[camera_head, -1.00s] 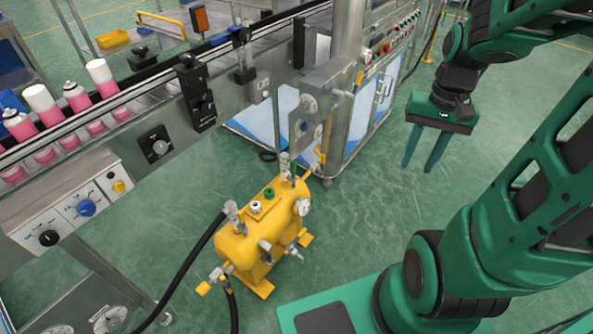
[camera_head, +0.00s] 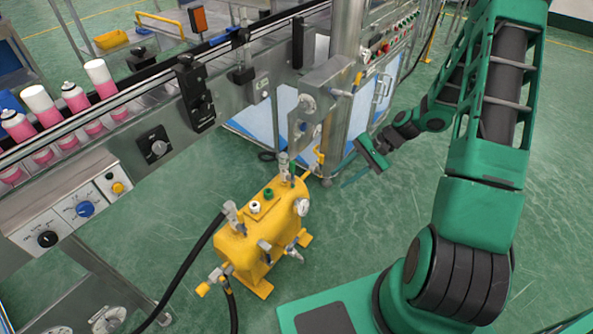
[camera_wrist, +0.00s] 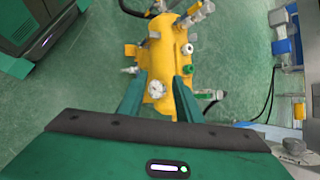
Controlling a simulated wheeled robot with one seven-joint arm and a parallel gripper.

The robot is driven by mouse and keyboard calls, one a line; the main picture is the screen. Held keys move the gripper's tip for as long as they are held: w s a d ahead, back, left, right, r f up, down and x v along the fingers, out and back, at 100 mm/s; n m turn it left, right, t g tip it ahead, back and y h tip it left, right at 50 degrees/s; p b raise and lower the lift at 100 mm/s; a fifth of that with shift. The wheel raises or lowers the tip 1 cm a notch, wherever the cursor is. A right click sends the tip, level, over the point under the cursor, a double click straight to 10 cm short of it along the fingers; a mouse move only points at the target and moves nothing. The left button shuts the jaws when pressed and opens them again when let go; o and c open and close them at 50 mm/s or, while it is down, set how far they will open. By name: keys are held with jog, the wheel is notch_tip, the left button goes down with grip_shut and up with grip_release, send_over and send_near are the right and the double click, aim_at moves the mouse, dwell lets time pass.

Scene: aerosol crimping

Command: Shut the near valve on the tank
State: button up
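The yellow tank (camera_head: 240,245) stands on the green floor, with a round white gauge (camera_head: 302,207) on its side. A valve with a yellow handle (camera_head: 203,289) sits low at the tank's near left end, beside a black hose. Another yellow handle (camera_head: 319,156) stands up at the far end. My gripper (camera_head: 346,172) is to the right of the tank's far end, apart from it. In the wrist view my gripper (camera_wrist: 158,78) is open and empty, its two green fingers spread, with the tank (camera_wrist: 157,48) beyond them. I cannot tell the near valve's exact setting.
A conveyor (camera_head: 125,110) with pink and white cans (camera_head: 75,97) runs along the left. A steel machine cabinet (camera_head: 345,135) stands behind the tank. A black hose (camera_head: 185,268) lies left of the tank. Open floor (camera_head: 345,240) lies to its right.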

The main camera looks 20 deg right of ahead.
jog(key=w+a+f+m+t+y, duration=0.4)
jog(key=w+f+m, duration=0.1)
jog(key=f, duration=0.3)
jog(key=m+t+h, duration=0.1)
jog(key=m+t, duration=0.8)
jog(key=m, duration=0.3)
send_near(294, 166)
jog(key=x, duration=0.8)
jog(key=shift+f, duration=0.15)
